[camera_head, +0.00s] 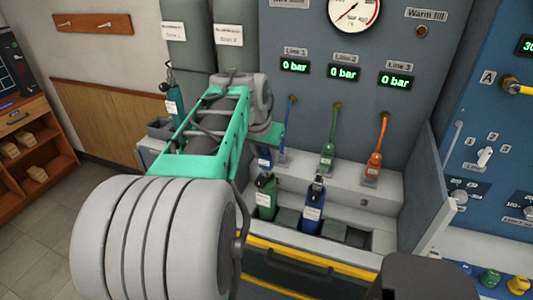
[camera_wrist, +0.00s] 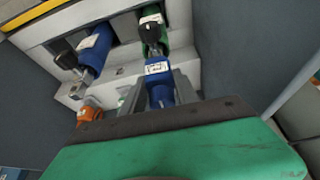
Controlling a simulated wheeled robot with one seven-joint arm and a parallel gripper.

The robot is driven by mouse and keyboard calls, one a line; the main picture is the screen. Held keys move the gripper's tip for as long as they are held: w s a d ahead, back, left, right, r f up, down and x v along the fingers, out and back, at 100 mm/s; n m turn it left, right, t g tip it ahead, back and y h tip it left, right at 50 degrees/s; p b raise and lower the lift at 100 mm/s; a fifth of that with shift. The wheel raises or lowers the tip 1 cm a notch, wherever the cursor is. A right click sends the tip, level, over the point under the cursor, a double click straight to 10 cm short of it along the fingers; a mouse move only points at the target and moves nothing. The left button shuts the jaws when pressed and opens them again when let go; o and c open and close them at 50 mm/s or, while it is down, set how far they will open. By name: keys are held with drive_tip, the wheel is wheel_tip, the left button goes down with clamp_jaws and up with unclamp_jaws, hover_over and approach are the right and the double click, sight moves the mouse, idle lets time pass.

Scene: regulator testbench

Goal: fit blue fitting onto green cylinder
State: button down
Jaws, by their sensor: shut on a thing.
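The blue fitting (camera_head: 264,158), with a white label, is between the fingers of my gripper (camera_wrist: 158,92). The fitting also shows in the wrist view (camera_wrist: 160,92). In the head view it is just above the green cylinder (camera_head: 266,197), which stands upright in the bench rack. The green cylinder also shows in the wrist view (camera_wrist: 154,34), beyond the fitting, with its dark top close to it. I cannot tell whether fitting and cylinder touch. My arm hides part of the gripper in the head view.
A blue cylinder (camera_head: 313,202) stands right of the green one. The green fitting (camera_head: 326,158) and orange fitting (camera_head: 373,168) sit on the ledge behind, with hoses. Rack slots (camera_head: 333,229) at right are empty. The gauge panel (camera_head: 350,65) rises behind; its three lines read 0 bar.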

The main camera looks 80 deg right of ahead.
drive_tip(key=c, duration=0.8)
unclamp_jaws()
drive_tip(key=shift+c, duration=0.2)
drive_tip(key=v, duration=0.7)
drive_tip(key=shift+a+r, duration=0.2)
drive_tip(key=shift+r, duration=0.15)
